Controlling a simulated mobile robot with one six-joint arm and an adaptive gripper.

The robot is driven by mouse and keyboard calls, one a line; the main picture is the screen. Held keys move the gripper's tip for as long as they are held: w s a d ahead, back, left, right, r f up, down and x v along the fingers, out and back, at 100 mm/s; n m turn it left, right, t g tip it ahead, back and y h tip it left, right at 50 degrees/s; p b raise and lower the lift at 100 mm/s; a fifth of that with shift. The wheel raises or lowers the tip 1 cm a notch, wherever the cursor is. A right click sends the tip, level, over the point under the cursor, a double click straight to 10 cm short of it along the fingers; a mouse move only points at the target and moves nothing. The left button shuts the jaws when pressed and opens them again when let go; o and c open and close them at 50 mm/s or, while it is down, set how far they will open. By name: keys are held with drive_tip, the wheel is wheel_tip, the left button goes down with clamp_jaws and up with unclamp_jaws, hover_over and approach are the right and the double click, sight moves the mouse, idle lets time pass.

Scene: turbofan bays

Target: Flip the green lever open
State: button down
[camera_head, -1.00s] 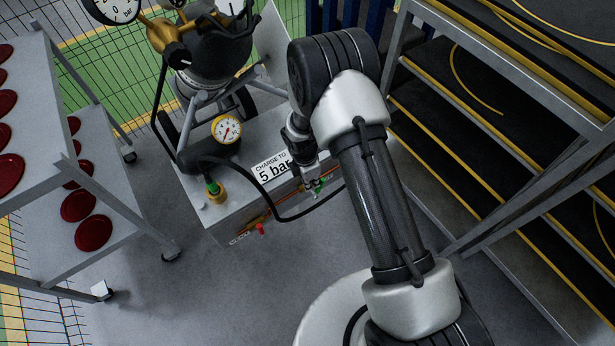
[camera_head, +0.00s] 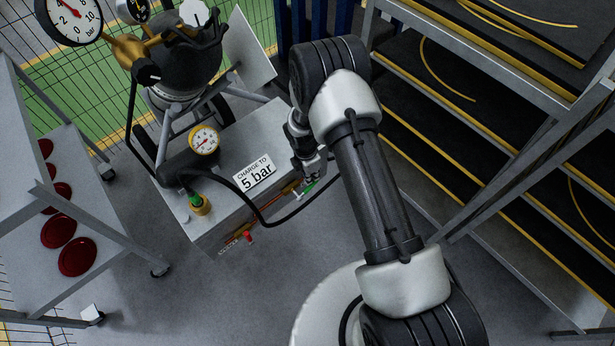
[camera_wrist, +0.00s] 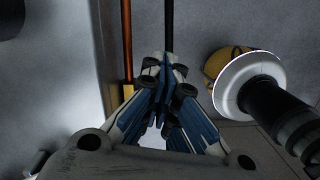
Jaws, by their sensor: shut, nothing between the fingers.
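The green lever (camera_head: 305,189) shows as a short, slanted green bar at the right end of the front face of a grey box (camera_head: 218,228), beside the pipework. My gripper (camera_head: 314,177) is just above and to the right of it in the head view. I cannot tell whether they touch. In the wrist view my gripper (camera_wrist: 165,78) has its blue-and-grey fingers closed together with nothing between them. I cannot make out the green lever in the wrist view; the fingers may hide it.
A black hose (camera_head: 268,223) loops in front of the box. A red handle (camera_head: 249,237) sits low on its front, and a gauge (camera_head: 204,139) stands above. A shelf rack (camera_head: 455,95) is close on the right; a trolley (camera_head: 100,225) stands left. Floor in front is clear.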

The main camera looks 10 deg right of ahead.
drive_tip(key=f+g+y+b, duration=0.1)
drive_tip(key=w+d+f+y+b, duration=0.1)
drive_tip(key=b, duration=0.1)
drive_tip(key=shift+d+f+g+y, duration=0.25)
drive_tip(key=shift+f+g+y, duration=0.05)
drive_tip(key=shift+f+g, duration=0.1)
drive_tip(key=shift+d, duration=0.1)
drive_tip(key=shift+w, duration=0.1)
idle(0.5)
